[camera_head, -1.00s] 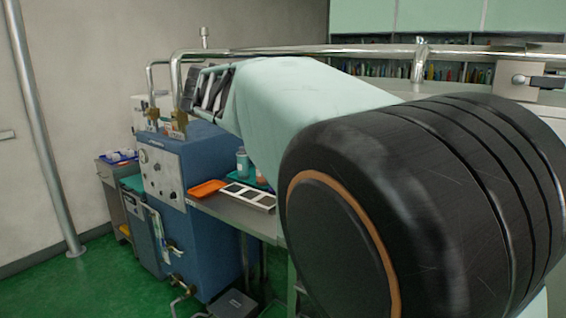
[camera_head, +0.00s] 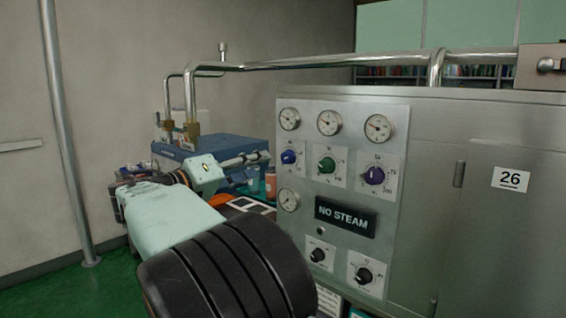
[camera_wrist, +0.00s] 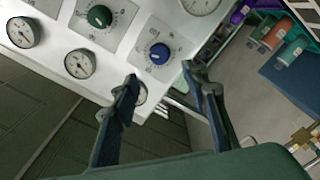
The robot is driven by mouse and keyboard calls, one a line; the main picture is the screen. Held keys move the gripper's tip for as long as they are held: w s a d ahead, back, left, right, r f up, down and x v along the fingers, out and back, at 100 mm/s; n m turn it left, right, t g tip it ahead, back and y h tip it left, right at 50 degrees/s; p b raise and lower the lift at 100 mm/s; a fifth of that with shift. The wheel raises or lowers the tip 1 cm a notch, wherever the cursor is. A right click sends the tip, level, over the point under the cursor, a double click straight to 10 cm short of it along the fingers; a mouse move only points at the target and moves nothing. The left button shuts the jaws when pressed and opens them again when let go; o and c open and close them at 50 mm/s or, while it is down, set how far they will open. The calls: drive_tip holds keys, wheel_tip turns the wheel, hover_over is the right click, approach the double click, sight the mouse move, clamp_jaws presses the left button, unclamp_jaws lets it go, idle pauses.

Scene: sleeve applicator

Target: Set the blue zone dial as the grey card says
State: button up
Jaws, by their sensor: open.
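The blue zone dial (camera_head: 289,157) is a small blue knob on a white scale plate, upper left on the steel panel in the head view. It also shows in the wrist view (camera_wrist: 159,53), with printed marks around it. My gripper (camera_wrist: 160,82) is open, its two fingers apart and empty, with the blue dial beyond the gap between the fingertips. In the head view my gripper (camera_head: 258,158) is just left of the panel, at about the dial's height. No grey card can be made out for certain, and no card text is readable.
A green dial (camera_head: 327,165) and a purple dial (camera_head: 375,175) sit right of the blue one. Several gauges, a NO STEAM sign (camera_head: 345,216) and two black knobs share the panel. A blue machine (camera_head: 222,147) stands behind my arm. Pipes (camera_head: 330,60) run above.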

sight(284, 159)
drive_tip(key=x, duration=0.9)
drive_tip(key=shift+d, duration=0.1)
drive_tip(key=shift+c, duration=0.5)
clamp_jaws()
